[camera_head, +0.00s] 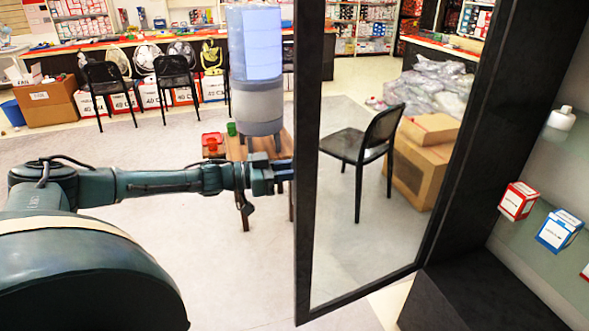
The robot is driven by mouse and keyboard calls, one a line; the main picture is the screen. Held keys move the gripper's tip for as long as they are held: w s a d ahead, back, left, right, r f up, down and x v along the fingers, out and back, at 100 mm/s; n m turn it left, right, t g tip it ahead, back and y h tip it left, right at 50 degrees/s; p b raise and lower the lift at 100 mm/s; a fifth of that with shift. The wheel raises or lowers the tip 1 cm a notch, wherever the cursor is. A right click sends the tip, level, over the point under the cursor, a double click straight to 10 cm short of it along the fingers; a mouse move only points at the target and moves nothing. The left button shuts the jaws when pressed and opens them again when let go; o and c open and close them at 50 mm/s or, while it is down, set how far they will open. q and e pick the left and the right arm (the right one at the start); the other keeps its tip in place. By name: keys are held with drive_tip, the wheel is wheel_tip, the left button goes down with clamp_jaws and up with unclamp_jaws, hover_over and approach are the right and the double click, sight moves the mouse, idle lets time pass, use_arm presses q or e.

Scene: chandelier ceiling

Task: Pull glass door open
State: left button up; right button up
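The glass door (375,240) has a dark frame and a clear pane. It stands swung out from the dark cabinet (462,300), whose inside shows at the right. My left arm comes in from the left, and my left gripper (284,175) is at the outer edge of the door frame (311,120), at about mid height. The fingertips meet the edge of the frame in the picture. I cannot tell whether they hold anything, and no handle shows. My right gripper is out of view.
A red-and-white box (517,201), a blue-and-white box (558,231) and a white bottle (562,118) stand on the cabinet shelves. A water dispenser (257,100) and a small wooden table (236,150) are behind my gripper. A black chair (362,142) shows through the glass. Open floor lies left of the door.

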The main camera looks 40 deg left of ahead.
use_arm(q)
drive_tip(key=b+v, duration=0.2)
drive_tip(key=v, duration=1.1)
drive_tip(key=shift+b, duration=0.35)
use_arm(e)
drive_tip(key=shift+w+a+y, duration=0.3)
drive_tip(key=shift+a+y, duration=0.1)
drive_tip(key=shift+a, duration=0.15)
use_arm(q)
drive_tip(key=shift+a, duration=0.1)
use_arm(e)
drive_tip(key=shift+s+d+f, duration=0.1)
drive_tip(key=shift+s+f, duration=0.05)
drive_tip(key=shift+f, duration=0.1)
use_arm(q)
drive_tip(key=shift+s, duration=0.1)
